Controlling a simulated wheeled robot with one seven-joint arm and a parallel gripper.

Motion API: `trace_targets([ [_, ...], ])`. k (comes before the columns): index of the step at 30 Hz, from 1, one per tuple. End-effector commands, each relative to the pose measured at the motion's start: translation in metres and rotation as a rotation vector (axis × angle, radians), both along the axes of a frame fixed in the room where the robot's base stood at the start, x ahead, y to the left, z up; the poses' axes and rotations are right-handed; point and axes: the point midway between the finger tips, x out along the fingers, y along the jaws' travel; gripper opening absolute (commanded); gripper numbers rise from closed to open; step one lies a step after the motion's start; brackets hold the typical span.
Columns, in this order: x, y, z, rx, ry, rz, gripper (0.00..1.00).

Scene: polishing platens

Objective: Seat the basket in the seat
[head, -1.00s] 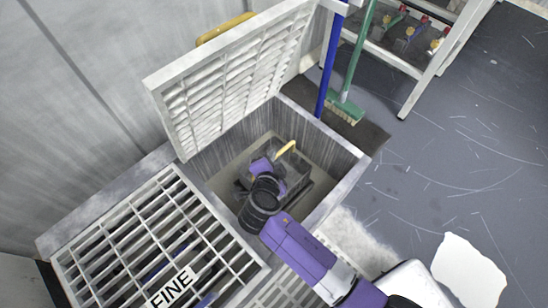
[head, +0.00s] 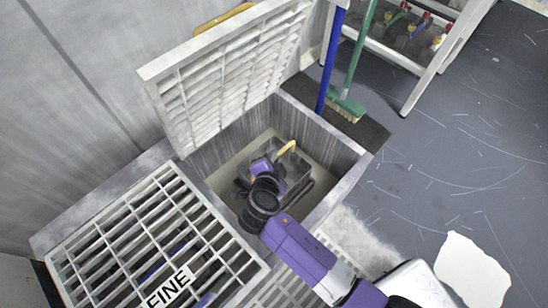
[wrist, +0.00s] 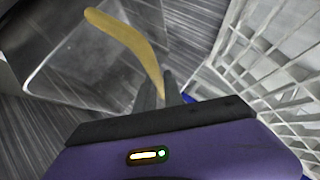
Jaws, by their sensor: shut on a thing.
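The basket (head: 297,176) is a dark grey box with a yellow handle (head: 286,149), down inside the open square pit. My gripper (wrist: 161,92) is shut on the yellow handle, which curves up and left from the fingers in the wrist view. In the head view my purple and black arm reaches down into the pit and covers part of the basket. The seat is hidden under the basket and arm; I cannot tell whether the basket rests in it.
The pit's pale rim (head: 345,180) surrounds the basket. A raised slatted lid (head: 225,75) stands behind the pit. A closed grating labelled FINE (head: 150,240) lies at left. A blue pole (head: 331,65) and a green broom (head: 350,90) stand beyond the far corner.

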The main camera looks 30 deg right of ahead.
Motion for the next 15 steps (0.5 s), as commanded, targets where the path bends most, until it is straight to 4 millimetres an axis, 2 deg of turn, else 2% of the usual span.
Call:
trace_targets([
  [15,0.0010,0.0000,-0.0096,-0.001,-0.002,0.000,0.00],
])
